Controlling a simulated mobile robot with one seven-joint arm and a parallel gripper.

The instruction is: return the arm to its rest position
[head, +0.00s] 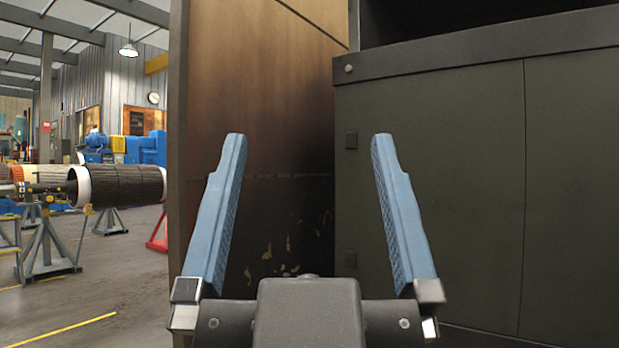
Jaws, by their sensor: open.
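My gripper (308,142) is in the lower middle of the head view. Its two blue fingers stand wide apart and point up and away from me. Nothing is between them. Behind the fingers are a brown, scuffed panel and a dark cabinet front. I cannot tell from this view how far the fingertips are from these surfaces. The rest of my arm is hidden below the picture.
The dark green-grey cabinet (440,190) fills the right side. The brown panel (260,100) stands to its left. At the far left, a dark rotor (125,187) rests on stands on a grey floor (110,270). Open floor lies at the lower left.

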